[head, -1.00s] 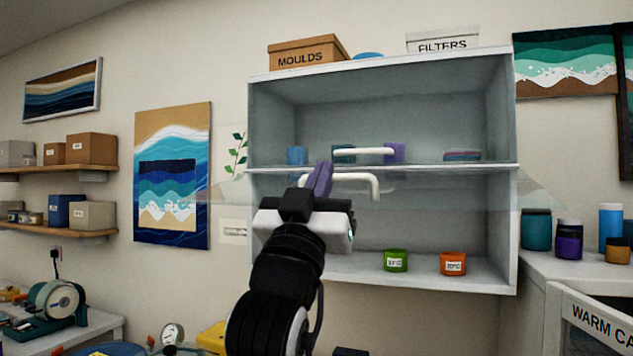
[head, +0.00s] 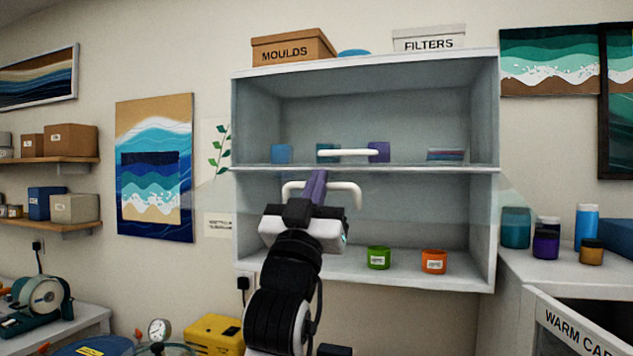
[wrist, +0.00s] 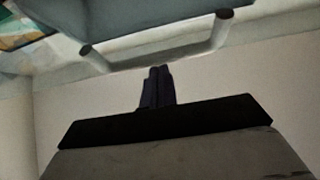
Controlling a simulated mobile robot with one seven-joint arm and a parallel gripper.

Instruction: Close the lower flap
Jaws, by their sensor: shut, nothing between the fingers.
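The lower flap (head: 425,196) is a clear pane hinged under the middle shelf. It stands part open, tilted out towards me across the top of the lower compartment. Its white bar handle (head: 349,187) shows in front of the cabinet, and from below in the wrist view (wrist: 165,60).
The upper compartment's white handle (head: 350,153) is just above. A green pot (head: 378,258) and an orange pot (head: 434,262) stand on the cabinet floor (head: 460,277). Jars, among them a blue bottle (head: 586,228), stand on the right counter. The MOULDS box (head: 292,48) is on top.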

